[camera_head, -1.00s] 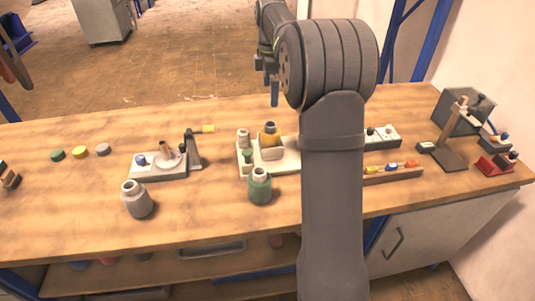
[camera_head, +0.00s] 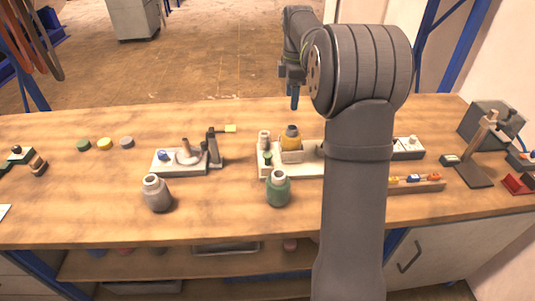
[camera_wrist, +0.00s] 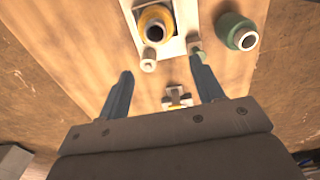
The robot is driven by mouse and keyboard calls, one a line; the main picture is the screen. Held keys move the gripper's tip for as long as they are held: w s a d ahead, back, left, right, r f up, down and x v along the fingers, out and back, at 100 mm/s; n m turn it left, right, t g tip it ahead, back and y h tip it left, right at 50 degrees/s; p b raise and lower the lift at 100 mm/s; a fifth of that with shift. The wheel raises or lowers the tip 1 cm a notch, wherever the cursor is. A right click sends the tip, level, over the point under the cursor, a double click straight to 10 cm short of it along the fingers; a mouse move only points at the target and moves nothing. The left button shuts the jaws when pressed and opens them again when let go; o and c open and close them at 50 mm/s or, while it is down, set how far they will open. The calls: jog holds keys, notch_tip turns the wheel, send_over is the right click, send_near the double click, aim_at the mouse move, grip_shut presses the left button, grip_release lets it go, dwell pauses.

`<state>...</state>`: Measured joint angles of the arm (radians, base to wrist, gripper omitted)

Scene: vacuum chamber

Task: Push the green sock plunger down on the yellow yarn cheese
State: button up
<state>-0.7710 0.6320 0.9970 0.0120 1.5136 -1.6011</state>
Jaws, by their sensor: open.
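The yellow yarn cheese (camera_head: 291,142), a wound body with a dark opening on top, sits in a holder on a white base (camera_head: 303,171) near the middle of the bench. It also shows at the top of the wrist view (camera_wrist: 155,22). A small green upright piece (camera_head: 268,159), seemingly the green sock plunger, stands on the same base just left of the yarn cheese. In the wrist view the green piece (camera_wrist: 194,46) is partly behind a finger. My gripper (camera_head: 294,98) is open and empty, above the bench behind the base; its fingers (camera_wrist: 161,66) show apart.
A white post (camera_head: 264,138) stands on the base. A green spool (camera_head: 278,190) stands in front and a grey spool (camera_head: 156,194) to the left. A white fixture with a dark upright (camera_head: 180,163) is left of the base.

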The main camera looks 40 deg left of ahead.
aim_at(269, 154)
jog(key=shift+n+g+y, duration=0.3)
jog(key=shift+n+g, duration=0.1)
jog(key=shift+n, duration=0.2)
jog(key=s+f, duration=0.2)
jog(key=s, duration=0.1)
jog(key=s+f, duration=0.2)
jog(key=s, duration=0.1)
jog(key=s+f, duration=0.2)
jog(key=s, duration=0.1)
jog(key=shift+s+d, duration=0.25)
jog(key=shift+d, duration=0.1)
grip_shut()
jog(key=shift+s+a+f, duration=0.1)
jog(key=shift+s+f, duration=0.05)
jog(key=shift+f, duration=1.6)
jog(key=shift+s+a+f, duration=0.1)
jog(key=shift+f, duration=1.6)
